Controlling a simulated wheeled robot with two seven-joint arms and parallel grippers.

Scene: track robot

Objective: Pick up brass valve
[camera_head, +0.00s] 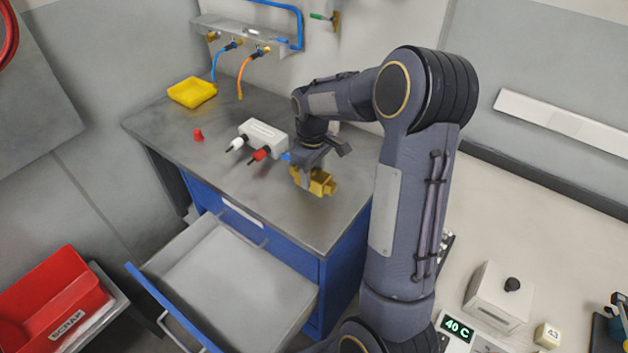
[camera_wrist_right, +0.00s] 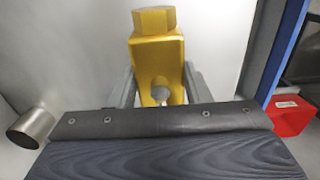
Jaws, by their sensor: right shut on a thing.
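The brass valve (camera_head: 322,184) is a yellow block-shaped piece, held by my right gripper (camera_head: 308,174) in the head view. In the right wrist view the valve (camera_wrist_right: 155,60) stands between the two grey fingers of the gripper (camera_wrist_right: 158,88), with its hex end away from the palm and a round hole near the palm. In the head view the valve appears over the front right of the grey workbench top (camera_head: 222,125); its height above it is hard to judge. My left gripper is not in view.
An open, empty drawer (camera_head: 215,280) juts from the bench front. A yellow tray (camera_head: 192,92), a red cap (camera_head: 198,135) and a white box with plugs (camera_head: 264,138) stand on the bench. A red scrap bin (camera_head: 55,305) is at lower left. A white box (camera_head: 497,295) is at right.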

